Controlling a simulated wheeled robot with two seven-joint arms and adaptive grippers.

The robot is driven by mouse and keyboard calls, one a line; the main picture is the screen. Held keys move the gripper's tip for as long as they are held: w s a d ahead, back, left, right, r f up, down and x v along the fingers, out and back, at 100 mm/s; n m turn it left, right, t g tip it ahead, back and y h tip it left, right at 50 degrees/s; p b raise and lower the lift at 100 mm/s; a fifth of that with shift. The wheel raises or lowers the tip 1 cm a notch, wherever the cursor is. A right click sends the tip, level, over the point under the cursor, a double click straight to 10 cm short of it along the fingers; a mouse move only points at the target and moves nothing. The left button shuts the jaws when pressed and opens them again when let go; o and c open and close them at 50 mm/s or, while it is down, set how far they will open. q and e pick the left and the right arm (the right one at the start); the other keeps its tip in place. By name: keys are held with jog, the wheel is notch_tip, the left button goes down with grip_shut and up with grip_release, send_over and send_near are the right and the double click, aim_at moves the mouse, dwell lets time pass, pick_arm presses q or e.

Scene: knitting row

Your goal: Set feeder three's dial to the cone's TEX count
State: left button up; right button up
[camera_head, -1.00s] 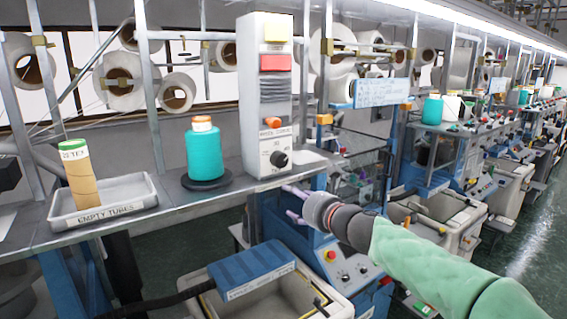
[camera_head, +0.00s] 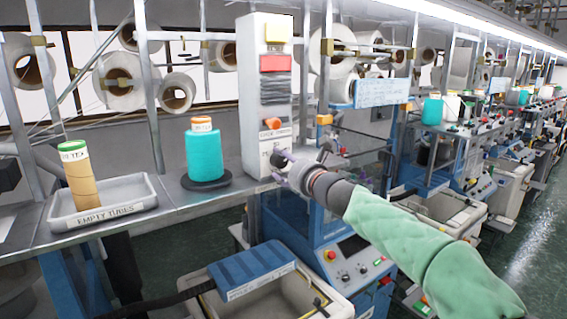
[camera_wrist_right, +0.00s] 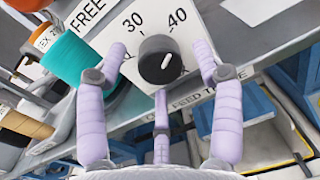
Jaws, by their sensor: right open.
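The feeder's dial (camera_wrist_right: 158,60) is a black knob with a white pointer line on a white plate; the numbers 30 and 40 show above it in the right wrist view. My right gripper (camera_head: 284,163) is open, with purple fingers spread around the dial; I cannot tell whether any finger touches it. In the head view its fingers largely hide the dial on the front of the white feeder box (camera_head: 264,100). The teal cone (camera_head: 204,155) stands upright left of the box; the number on its TEX label is not readable. My left gripper is not in view.
A grey tray (camera_head: 106,213) marked EMPTY TUBES holds a tan tube (camera_head: 80,186) with its own TEX label, left of the cone. The shelf is open between tray and cone. A blue machine with control panel (camera_head: 350,264) stands below my right arm.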

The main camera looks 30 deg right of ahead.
jog(key=shift+w, duration=0.45)
jog(key=c, duration=1.1)
jog(key=shift+c, duration=0.2)
